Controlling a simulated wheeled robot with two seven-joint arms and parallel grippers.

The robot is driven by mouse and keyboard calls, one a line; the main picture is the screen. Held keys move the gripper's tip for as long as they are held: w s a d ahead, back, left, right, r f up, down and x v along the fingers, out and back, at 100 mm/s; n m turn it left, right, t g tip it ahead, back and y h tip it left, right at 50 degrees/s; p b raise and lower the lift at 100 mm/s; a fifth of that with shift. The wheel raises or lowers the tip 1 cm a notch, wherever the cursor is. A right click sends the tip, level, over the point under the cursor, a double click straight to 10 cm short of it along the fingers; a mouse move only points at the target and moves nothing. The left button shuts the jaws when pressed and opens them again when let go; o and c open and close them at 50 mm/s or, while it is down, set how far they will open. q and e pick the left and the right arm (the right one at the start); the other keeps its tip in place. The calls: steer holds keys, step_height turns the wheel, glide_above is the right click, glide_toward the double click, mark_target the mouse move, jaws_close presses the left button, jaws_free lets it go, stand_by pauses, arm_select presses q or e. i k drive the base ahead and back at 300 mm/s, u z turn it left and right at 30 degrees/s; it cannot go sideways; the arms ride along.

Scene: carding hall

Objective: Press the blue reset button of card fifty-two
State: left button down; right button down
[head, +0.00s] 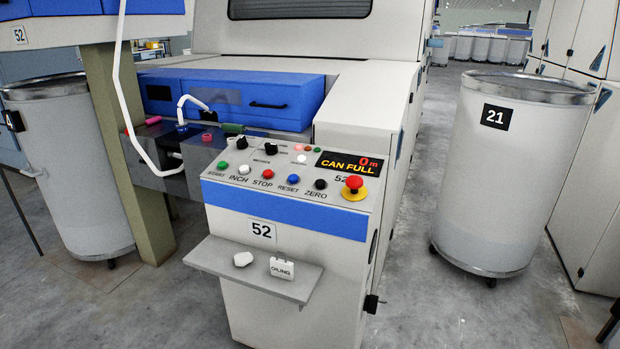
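The control panel of card fifty-two (222,191) stands in the middle, with a "52" plate (262,231) on its front. On its sloping top is a row of labelled buttons. The blue reset button (293,178) sits above the word RESET, between the red stop button (267,173) and the black zero button (320,184). A display (348,163) reads "0 m" and "CAN FULL". Neither of my grippers is in view, and nothing covers the blue button.
A red mushroom button (354,182) on a yellow base stands at the panel's right. A grey shelf (223,257) juts out below, holding a white lump (243,259) and an "OILING" tag (282,268). Can 21 (505,180) stands right, another can (80,185) left. Floor between panel and can 21 is clear.

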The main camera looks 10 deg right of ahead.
mark_target(293, 177)
steer(key=z, duration=1.05)
steer(key=i, duration=0.5)
